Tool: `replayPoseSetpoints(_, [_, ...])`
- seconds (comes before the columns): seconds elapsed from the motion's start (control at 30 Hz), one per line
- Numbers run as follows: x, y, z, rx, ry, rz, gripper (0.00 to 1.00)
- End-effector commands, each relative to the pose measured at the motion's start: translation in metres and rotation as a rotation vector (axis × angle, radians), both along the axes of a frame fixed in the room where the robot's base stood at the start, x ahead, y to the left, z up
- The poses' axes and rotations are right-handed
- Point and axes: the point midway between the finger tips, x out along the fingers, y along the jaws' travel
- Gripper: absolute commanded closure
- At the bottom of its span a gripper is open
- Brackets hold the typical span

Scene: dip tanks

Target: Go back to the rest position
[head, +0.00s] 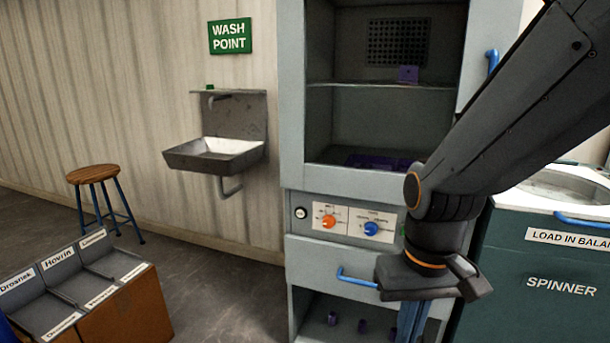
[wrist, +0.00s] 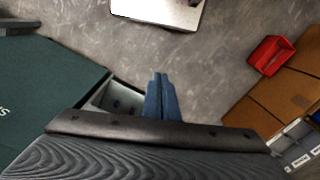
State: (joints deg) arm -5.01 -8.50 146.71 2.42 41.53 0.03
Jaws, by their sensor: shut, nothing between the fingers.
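My gripper (head: 412,322) hangs pointing down at the lower right of the head view, in front of the grey cabinet (head: 294,170). Its blue fingers are together with nothing between them. The lower ends of the fingers run out of the head view. In the wrist view the shut fingers (wrist: 160,97) show above the dark wrist body, over the grey floor. My arm comes in from the upper right and hides part of the cabinet and of the spinner.
The cabinet's blue drawer handle (head: 357,277) is left of my wrist. The spinner (head: 545,255) stands at right. A sink (head: 213,155), a stool (head: 93,173) and a labelled bin box (head: 125,310) are at left. A red bin (wrist: 270,55) shows in the wrist view. Floor between is clear.

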Motion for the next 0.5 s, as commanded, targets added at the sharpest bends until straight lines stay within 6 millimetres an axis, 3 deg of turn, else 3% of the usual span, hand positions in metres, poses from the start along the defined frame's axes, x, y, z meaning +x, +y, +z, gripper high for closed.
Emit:
replayPoseSetpoints(0.3, [-0.006,-0.018,0.034,-0.015,0.004,-0.038,1.0])
replayPoseSetpoints(0.5, [-0.008,-0.027,0.046,-0.022,0.004,-0.059,1.0])
